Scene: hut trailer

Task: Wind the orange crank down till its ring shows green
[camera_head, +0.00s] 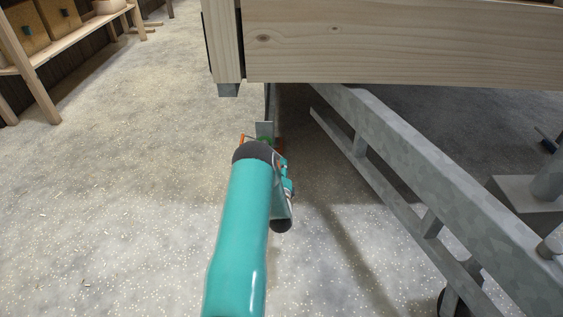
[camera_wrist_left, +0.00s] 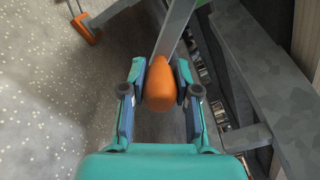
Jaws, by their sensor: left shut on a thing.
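In the left wrist view, my left gripper (camera_wrist_left: 160,88) is shut around an orange crank grip (camera_wrist_left: 160,85), with one finger pad on each side. A grey metal bar runs up from the grip. In the head view, my teal left arm covers most of the left gripper (camera_head: 282,168) and the crank. Small orange bits (camera_head: 246,139) show past the arm, by a grey upright plate (camera_head: 264,128) under the trailer's edge. A little green (camera_head: 265,140) shows there, but I cannot tell whether it is the ring. My right gripper is not in view.
The trailer's wooden side (camera_head: 400,42) overhangs at the top. Its grey metal drawbar (camera_head: 400,150) slants down to the right. A wooden shelf (camera_head: 75,40) with boxes stands at the upper left. Speckled floor (camera_head: 120,200) is clear on the left.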

